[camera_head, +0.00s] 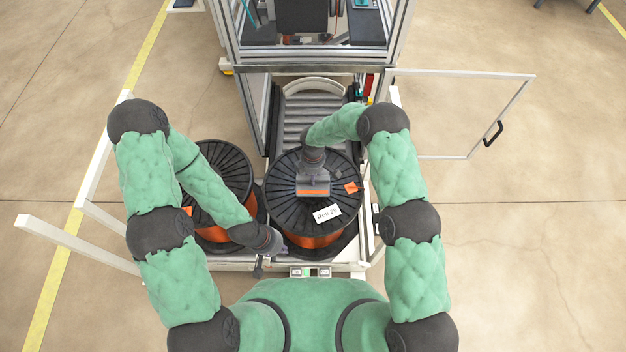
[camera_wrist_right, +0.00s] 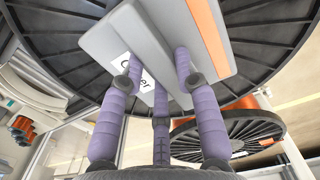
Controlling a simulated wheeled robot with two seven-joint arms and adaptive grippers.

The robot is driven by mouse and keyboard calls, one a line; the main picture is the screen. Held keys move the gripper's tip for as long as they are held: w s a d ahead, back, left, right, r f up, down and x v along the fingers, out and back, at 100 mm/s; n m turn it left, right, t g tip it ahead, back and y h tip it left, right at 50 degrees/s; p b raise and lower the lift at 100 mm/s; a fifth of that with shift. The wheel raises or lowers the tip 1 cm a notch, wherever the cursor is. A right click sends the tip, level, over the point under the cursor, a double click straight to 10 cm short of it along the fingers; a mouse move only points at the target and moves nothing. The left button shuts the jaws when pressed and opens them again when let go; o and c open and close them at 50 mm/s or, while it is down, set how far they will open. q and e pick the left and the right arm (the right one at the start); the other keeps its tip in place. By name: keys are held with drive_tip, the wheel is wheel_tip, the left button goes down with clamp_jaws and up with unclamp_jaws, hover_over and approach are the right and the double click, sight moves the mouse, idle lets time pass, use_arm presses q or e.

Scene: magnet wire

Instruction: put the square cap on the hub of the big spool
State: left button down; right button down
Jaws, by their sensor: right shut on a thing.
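The square cap (camera_head: 313,188), grey with an orange stripe, is over the middle of the big black-flanged spool (camera_head: 288,208) with orange wire. My right gripper (camera_head: 313,168) is shut on the cap from above. In the right wrist view the cap (camera_wrist_right: 150,32) is between the purple fingers of the gripper (camera_wrist_right: 158,85), in front of the spool flange (camera_wrist_right: 65,35). The cap hides the hub, and I cannot tell whether it touches it. My left gripper (camera_head: 261,266) is low at the spool's front left, and its jaws are too small to read.
A second spool (camera_head: 222,172) stands close on the left, partly behind my left arm. A roller conveyor (camera_head: 305,115) lies behind the big spool, leading into a framed machine (camera_head: 312,55). An open door (camera_head: 500,120) stands at the right. A small button box (camera_head: 310,272) sits in front.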

wheel_tip(320, 180, down, 3)
drive_tip(key=shift+f+b, duration=0.1)
drive_tip(key=shift+b, duration=0.45)
drive_tip(key=shift+f, duration=0.1)
drive_tip(key=c, duration=0.9)
unclamp_jaws()
